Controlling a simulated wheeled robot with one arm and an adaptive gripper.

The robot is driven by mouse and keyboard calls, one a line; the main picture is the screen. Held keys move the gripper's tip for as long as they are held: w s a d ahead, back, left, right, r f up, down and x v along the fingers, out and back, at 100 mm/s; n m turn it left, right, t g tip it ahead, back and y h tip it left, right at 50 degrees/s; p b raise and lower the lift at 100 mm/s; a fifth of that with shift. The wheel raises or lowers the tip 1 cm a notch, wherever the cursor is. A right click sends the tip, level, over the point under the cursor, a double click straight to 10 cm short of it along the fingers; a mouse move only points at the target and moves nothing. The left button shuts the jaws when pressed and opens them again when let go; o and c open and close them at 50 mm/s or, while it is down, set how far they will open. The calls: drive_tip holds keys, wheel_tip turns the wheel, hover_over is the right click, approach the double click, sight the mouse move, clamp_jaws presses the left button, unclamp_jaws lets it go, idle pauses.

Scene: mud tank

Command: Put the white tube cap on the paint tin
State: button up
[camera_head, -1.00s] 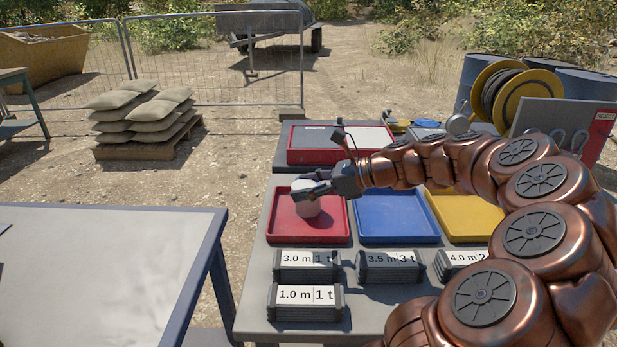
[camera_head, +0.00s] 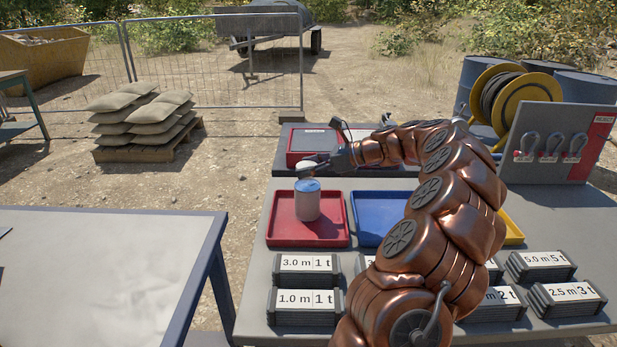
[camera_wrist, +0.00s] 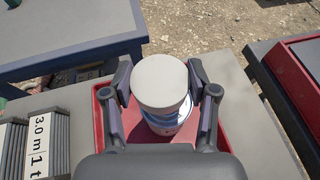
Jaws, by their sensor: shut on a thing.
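My gripper (camera_head: 318,166) is shut on the white tube cap (camera_wrist: 160,82), which shows in the wrist view as a pale round disc between the two fingers. In the head view the cap is small and partly hidden by the fingers. The paint tin (camera_head: 307,206), white with a blue top, stands upright in the red tray (camera_head: 338,238). The cap is above the tin, with a gap in the head view. In the wrist view the cap covers most of the tin (camera_wrist: 178,130), leaving part of its blue and white side visible.
A blue tray (camera_head: 372,238) lies right of the red one, partly hidden by my arm. Stacked labelled plates (camera_head: 306,303) stand in front. A red-edged case (camera_head: 297,158) is behind the trays. A grey-topped table (camera_head: 100,270) is at left, across a gap.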

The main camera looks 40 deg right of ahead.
sight(308, 185)
drive_tip(key=shift+w+d+f, duration=0.1)
drive_tip(key=shift+w+d, duration=0.05)
drive_tip(key=shift+w, duration=0.15)
drive_tip(key=shift+f, duration=1.7)
drive_tip(key=shift+f, duration=0.1)
drive_tip(key=o, duration=0.8)
